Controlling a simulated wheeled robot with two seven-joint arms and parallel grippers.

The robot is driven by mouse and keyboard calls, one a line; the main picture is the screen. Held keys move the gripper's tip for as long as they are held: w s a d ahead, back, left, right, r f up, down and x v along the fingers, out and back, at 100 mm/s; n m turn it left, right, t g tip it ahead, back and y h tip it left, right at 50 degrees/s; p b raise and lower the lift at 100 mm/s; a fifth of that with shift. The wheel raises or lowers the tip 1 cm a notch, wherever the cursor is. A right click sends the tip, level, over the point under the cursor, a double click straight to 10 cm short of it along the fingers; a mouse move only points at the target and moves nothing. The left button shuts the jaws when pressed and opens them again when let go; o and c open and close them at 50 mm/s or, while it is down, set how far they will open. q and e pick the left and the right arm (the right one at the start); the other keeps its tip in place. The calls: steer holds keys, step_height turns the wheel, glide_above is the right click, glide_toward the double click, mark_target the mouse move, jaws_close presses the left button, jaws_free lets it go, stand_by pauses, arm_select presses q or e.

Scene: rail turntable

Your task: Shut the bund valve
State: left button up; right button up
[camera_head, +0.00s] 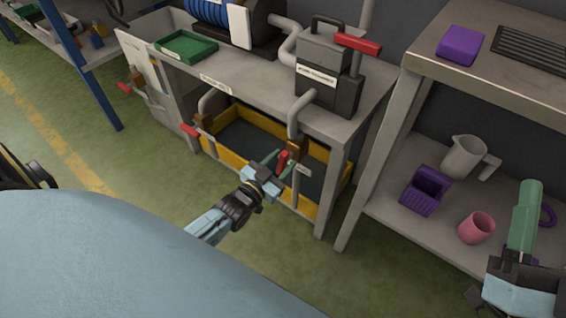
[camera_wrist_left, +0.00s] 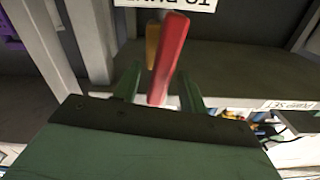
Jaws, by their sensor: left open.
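A red valve lever (camera_head: 282,160) stands below the pump bench, in front of the yellow-edged bund tray. A brass valve body (camera_head: 298,146) on a grey pipe is beside it. My left gripper (camera_head: 280,167) is open around this lever. In the left wrist view the red lever (camera_wrist_left: 168,58) stands between the two green fingers (camera_wrist_left: 160,88), with gaps visible beside it. A white label (camera_wrist_left: 168,3) behind it is cut off, so I cannot read it all. My right gripper (camera_head: 525,225) is at the lower right, by the shelf; its fingertips are unclear.
A second red lever (camera_head: 190,131) is at the tray's left corner. The yellow bund tray (camera_head: 235,166) sits under the bench. A grey bench leg (camera_head: 331,195) stands right of my left gripper. The right shelf holds a purple bin (camera_head: 425,190), a pink cup (camera_head: 476,228) and a jug (camera_head: 463,157).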

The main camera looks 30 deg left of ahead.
arm_select(q)
steer(key=shift+w, duration=0.5)
arm_select(e)
steer(key=shift+s+r+t, duration=0.2)
steer(key=shift+r+t, duration=0.05)
steer(key=shift+t, duration=0.15)
arm_select(q)
jaws_close()
